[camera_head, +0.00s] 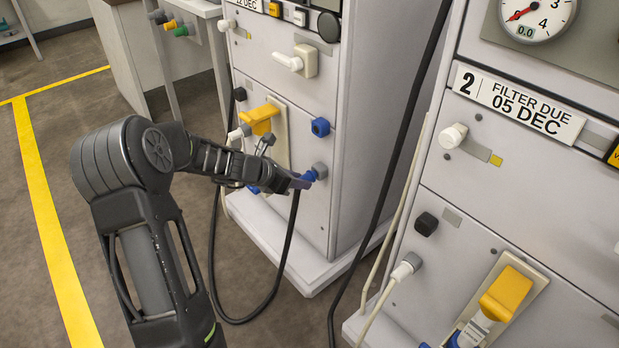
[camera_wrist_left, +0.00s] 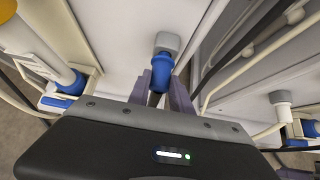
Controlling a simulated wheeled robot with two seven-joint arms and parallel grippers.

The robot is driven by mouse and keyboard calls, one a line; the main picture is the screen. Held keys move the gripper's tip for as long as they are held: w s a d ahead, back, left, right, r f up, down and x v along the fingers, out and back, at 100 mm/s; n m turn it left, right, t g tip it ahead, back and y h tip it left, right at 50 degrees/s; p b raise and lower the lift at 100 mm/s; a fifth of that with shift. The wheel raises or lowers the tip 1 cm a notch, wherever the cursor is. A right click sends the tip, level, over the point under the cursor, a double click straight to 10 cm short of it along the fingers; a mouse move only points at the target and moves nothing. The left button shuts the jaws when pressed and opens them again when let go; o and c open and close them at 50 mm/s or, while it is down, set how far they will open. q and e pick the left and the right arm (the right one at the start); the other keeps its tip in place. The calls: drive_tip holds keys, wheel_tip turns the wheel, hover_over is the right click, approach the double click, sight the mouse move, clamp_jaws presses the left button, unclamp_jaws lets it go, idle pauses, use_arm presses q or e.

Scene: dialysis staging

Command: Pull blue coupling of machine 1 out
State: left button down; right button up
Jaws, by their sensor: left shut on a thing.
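The blue coupling (camera_head: 309,175) sits at a grey port (camera_head: 320,170) low on the front of the left machine (camera_head: 290,90), whose number is not in view. In the left wrist view the blue coupling (camera_wrist_left: 161,72) shows between the fingers, with its far end at the grey port (camera_wrist_left: 168,43). My left gripper (camera_head: 301,181) is shut on the blue coupling; it also shows in the left wrist view (camera_wrist_left: 162,92). My right gripper is not in view.
A machine labelled 2 (camera_head: 520,105) stands close on the right. A yellow lever (camera_head: 259,115) and a blue knob (camera_head: 320,127) stick out above my left gripper. A black hose (camera_head: 240,318) loops down to the floor. Open floor lies at the left.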

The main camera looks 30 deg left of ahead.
use_arm(q)
drive_tip(key=shift+s+a, duration=0.1)
drive_tip(key=shift+s, duration=0.3)
drive_tip(key=shift+s+a+b, duration=0.15)
drive_tip(key=shift+s+a, duration=0.05)
drive_tip(key=shift+s, duration=0.5)
drive_tip(key=shift+s+a+b, duration=0.2)
drive_tip(key=shift+s, duration=0.5)
drive_tip(key=shift+s+a+b, duration=0.15)
drive_tip(key=shift+s+a, duration=0.05)
drive_tip(key=shift+s, duration=0.5)
